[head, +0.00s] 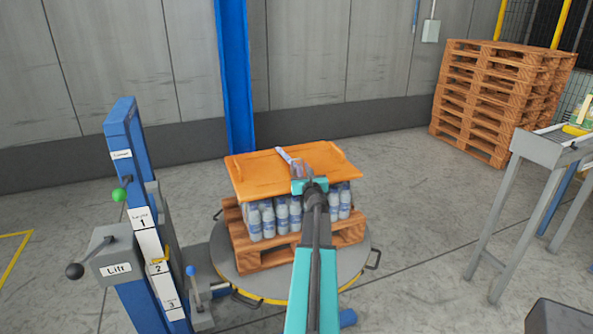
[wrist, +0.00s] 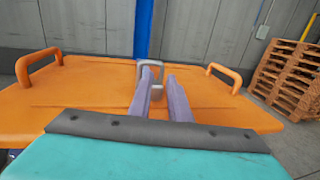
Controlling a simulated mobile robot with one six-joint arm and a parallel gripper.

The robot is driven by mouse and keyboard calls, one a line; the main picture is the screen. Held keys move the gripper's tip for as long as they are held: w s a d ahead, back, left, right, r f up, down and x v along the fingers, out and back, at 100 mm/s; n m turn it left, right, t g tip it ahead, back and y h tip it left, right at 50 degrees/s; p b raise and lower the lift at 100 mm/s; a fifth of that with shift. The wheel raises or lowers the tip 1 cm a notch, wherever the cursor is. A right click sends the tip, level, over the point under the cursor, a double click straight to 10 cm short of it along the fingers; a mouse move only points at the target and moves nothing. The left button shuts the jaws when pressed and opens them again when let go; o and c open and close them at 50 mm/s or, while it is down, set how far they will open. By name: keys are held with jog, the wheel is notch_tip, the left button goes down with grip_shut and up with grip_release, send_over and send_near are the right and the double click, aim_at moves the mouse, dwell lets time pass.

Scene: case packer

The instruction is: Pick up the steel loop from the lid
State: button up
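The steel loop (wrist: 151,66) is a grey upright hoop on the orange lid (wrist: 85,93) in the wrist view, near the lid's middle. My gripper (wrist: 160,74) is open, with a gap between its two purple-grey fingers. The fingers reach over the lid toward the loop, and the left finger partly covers it. I cannot tell whether they touch it. In the head view my gripper (head: 292,158) is above the lid (head: 258,176); the loop cannot be made out clearly there.
The lid has orange side handles (wrist: 37,62). It lies on bottles (head: 268,220) on a pallet (head: 270,256) on a round turntable (head: 222,262). A blue lift post (head: 130,160) with levers stands left. Stacked pallets (head: 490,95) and a conveyor (head: 545,150) stand right.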

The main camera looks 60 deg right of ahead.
jog(key=shift+d, duration=0.1)
jog(key=shift+p+x, duration=0.7)
jog(key=shift+x, duration=1.8)
jog(key=shift+d, duration=0.1)
grip_shut()
